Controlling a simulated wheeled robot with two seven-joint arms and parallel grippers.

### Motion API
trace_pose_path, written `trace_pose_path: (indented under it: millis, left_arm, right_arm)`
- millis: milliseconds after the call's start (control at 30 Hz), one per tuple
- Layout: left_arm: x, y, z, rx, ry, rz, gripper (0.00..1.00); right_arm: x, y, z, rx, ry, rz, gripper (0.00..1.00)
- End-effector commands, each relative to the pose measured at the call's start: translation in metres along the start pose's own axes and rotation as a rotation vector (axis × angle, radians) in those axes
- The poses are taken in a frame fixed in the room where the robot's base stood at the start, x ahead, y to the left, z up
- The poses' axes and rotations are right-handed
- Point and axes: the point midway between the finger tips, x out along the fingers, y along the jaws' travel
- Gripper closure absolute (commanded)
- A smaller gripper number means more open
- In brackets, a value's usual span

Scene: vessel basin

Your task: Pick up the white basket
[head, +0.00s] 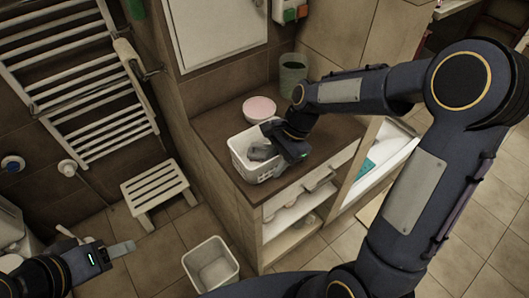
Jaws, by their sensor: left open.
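The white basket (241,167) stands upright on the brown countertop, near its front left corner. It has slotted walls and an open top. My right gripper (262,150) reaches over the basket from the right, with its fingers at the basket's opening and its body covering the right side. I cannot tell whether its fingers touch a wall or how far apart they are. My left gripper (126,247) is open and empty at the lower left, above the floor and well away from the basket.
A pinkish-white bowl (259,108) and a grey-green bin (293,72) stand behind the basket on the countertop (215,122). A white bin (211,265) and a white slatted stool (155,187) stand on the floor. A towel rack (80,90) is on the left wall.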

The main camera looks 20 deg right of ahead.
Motion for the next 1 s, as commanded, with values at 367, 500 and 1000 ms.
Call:
trace_pose_path:
  millis: [367, 500, 1000]
  left_arm:
    - [0.0001, -0.0001, 0.0, 0.0, 0.0, 0.0, 0.48]
    - [0.0003, -0.0002, 0.0001, 0.0, 0.0, 0.0, 0.48]
    - [0.0004, -0.0002, 0.0002, 0.0, 0.0, 0.0, 0.48]
  right_arm:
    - [0.0006, 0.0001, -0.0005, 0.0, 0.0, 0.0, 0.7]
    - [0.0024, 0.0003, -0.0013, 0.0, 0.0, 0.0, 0.7]
    - [0.004, 0.0004, -0.002, 0.0, 0.0, -0.001, 0.84]
